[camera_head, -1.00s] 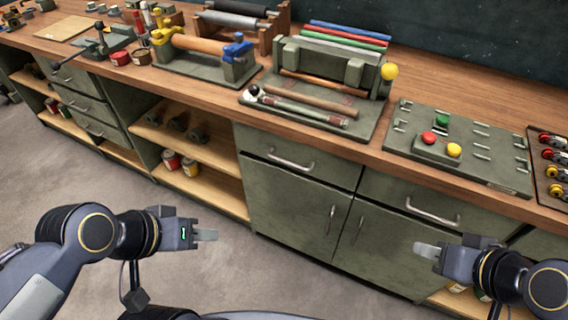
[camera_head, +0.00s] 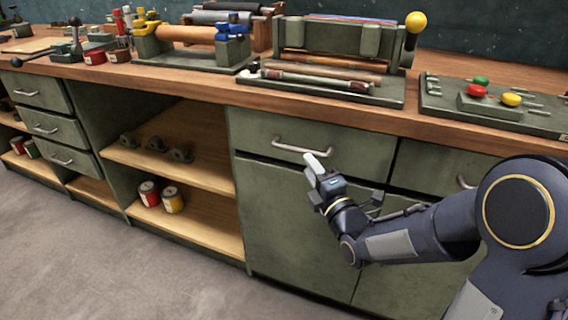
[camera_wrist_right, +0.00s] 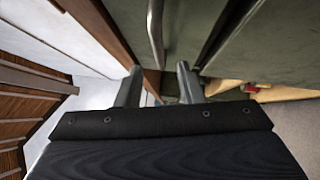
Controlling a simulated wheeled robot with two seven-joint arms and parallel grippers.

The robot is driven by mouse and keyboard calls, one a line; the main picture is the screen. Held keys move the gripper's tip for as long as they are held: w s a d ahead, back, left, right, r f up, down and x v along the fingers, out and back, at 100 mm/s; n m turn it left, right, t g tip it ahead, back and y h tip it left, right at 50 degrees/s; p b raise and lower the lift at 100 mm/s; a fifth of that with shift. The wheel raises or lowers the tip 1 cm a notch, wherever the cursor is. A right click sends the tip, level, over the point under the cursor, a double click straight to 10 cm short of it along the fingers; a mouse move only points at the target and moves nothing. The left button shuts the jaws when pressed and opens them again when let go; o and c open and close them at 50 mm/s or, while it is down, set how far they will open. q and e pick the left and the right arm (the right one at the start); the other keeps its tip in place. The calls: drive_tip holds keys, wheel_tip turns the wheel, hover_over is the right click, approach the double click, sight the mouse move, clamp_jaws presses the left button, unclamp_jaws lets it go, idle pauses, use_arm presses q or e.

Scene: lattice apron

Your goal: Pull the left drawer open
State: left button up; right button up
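The left drawer (camera_head: 350,149) is a green front under the wooden worktop, and it looks shut. Its curved metal handle (camera_head: 300,148) runs along the front and also shows in the right wrist view (camera_wrist_right: 155,30). My right gripper (camera_head: 313,163) is just below and in front of the handle's right end. In the right wrist view its two fingers (camera_wrist_right: 159,72) are apart with nothing held. The handle appears in line with the gap between them, but I cannot tell whether it lies inside the gap. My left gripper is out of view.
A second drawer's handle (camera_head: 464,182) shows to the right, partly behind my right arm. A cupboard door (camera_head: 285,215) is below the left drawer. Open shelves (camera_head: 205,165) with cans lie left. The worktop (camera_head: 225,86) carries a roller stand, tools and a button panel (camera_head: 500,108).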

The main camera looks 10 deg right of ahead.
sight(301, 152)
drive_tip(key=x, duration=0.7)
drive_tip(key=shift+w, duration=0.1)
drive_tip(key=shift+c, duration=0.2)
clamp_jaws()
